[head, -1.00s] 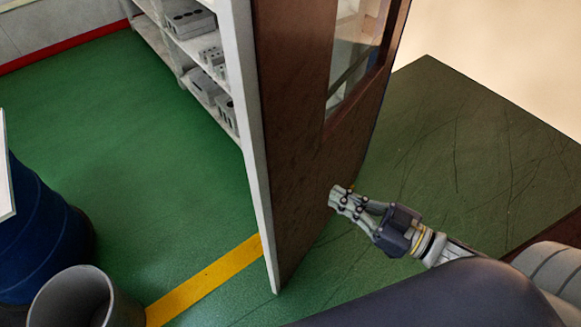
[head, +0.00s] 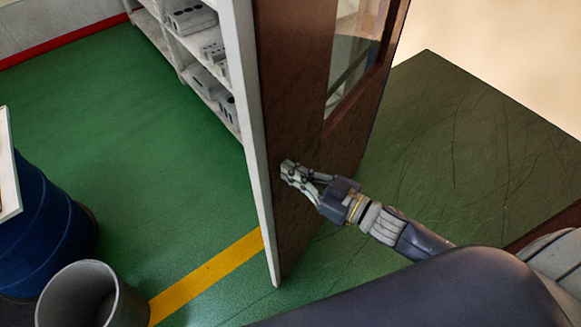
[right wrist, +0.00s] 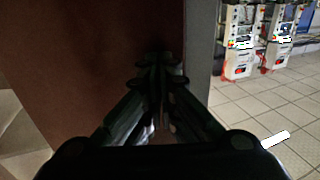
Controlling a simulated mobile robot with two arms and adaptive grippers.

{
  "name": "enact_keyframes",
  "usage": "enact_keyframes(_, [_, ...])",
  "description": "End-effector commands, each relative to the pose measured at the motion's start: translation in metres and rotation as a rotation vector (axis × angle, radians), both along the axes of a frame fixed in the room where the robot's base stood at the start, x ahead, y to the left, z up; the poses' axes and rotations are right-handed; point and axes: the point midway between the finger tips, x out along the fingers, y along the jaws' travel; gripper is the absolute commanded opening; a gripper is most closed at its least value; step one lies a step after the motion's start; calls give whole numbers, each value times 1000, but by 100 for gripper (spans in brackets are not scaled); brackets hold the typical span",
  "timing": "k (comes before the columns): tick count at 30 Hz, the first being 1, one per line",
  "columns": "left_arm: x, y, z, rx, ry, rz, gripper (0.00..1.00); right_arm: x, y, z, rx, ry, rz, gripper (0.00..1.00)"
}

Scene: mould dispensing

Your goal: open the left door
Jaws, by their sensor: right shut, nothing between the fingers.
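The left door (head: 290,90) stands open in the head view, a dark brown leaf with a pale edge (head: 251,140) and a glass pane (head: 355,55). My right gripper (head: 286,170) is shut and empty, in front of the door's brown face near its pale edge. In the right wrist view, the shut fingers (right wrist: 158,62) point at the brown door face (right wrist: 90,60), with the grey door edge (right wrist: 197,60) just right of them. I cannot tell whether the fingertips touch the door. My left gripper is not in view.
Shelves with grey parts (head: 200,55) stand behind the door. A blue barrel (head: 40,225) and a grey bin (head: 85,295) stand at the lower left. Green floor with a yellow stripe (head: 205,275) lies clear between. Machines (right wrist: 240,40) stand beyond the door edge in the wrist view.

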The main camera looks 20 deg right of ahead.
Motion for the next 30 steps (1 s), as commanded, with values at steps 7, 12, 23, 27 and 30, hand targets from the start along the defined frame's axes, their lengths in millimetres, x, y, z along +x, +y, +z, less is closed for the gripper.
enact_keyframes(7, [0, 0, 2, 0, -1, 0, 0, 5, 4, -1, -1, 1, 1, 0])
enact_keyframes(12, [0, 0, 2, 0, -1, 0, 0, 5, 4, -1, -1, 1, 1, 0])
enact_keyframes(23, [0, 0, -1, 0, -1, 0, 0, 41, 32, -1, 5, -3, -60, 0])
enact_keyframes(27, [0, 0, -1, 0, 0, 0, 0, 53, 45, 0, 1, -2, -76, 0])
enact_keyframes(30, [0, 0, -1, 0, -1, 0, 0, 56, 47, -1, -1, 0, -80, 0])
